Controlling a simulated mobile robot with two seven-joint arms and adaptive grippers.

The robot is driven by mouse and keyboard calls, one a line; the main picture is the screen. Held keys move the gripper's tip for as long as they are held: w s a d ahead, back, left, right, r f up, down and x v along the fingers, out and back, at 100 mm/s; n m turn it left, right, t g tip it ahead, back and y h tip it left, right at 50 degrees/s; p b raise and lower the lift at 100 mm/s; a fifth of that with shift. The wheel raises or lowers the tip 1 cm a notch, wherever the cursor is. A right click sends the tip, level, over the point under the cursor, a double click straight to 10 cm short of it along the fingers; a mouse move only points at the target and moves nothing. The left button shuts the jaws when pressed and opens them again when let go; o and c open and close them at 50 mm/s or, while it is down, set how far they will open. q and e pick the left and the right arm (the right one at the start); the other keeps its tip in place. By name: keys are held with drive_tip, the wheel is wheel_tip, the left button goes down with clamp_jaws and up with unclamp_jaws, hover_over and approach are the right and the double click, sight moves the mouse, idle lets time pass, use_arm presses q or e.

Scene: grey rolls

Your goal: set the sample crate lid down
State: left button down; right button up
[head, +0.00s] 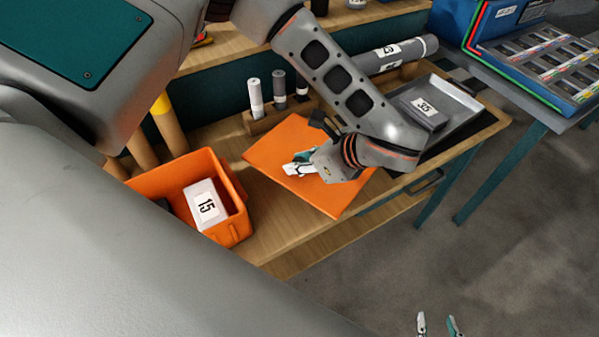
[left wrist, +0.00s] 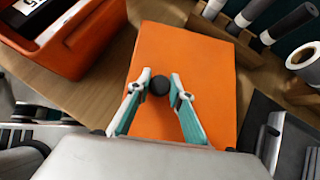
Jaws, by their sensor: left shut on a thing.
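The sample crate lid (head: 275,148) is a flat orange panel over the wooden bench, right of the orange crate (head: 236,225). In the left wrist view the lid (left wrist: 185,50) has a round black knob (left wrist: 159,85). My left gripper (head: 290,170) is shut on this knob, its teal and white fingers (left wrist: 160,88) on either side. I cannot tell whether the lid touches the bench. Its near corner reaches about the bench's front edge. My arm hides its right part. My right gripper (head: 438,326) shows only fingertips at the bottom edge, spread apart and empty.
The open crate holds a white box (head: 205,204) labelled 15. Behind the lid, several small rolls stand in a wooden rack (head: 262,122). A grey tray (head: 462,98) with a box labelled 35 (head: 420,112) lies right, before a large grey roll (head: 400,54).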

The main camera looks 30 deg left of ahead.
sight(304, 174)
use_arm(q)
drive_tip(key=shift+f, duration=2.1)
drive_tip(key=shift+f, duration=0.1)
drive_tip(key=c, duration=1.8)
unclamp_jaws()
drive_tip(key=b+v, duration=0.1)
drive_tip(key=v, duration=1.1)
drive_tip(key=shift+s, duration=0.1)
drive_tip(key=shift+d, duration=0.1)
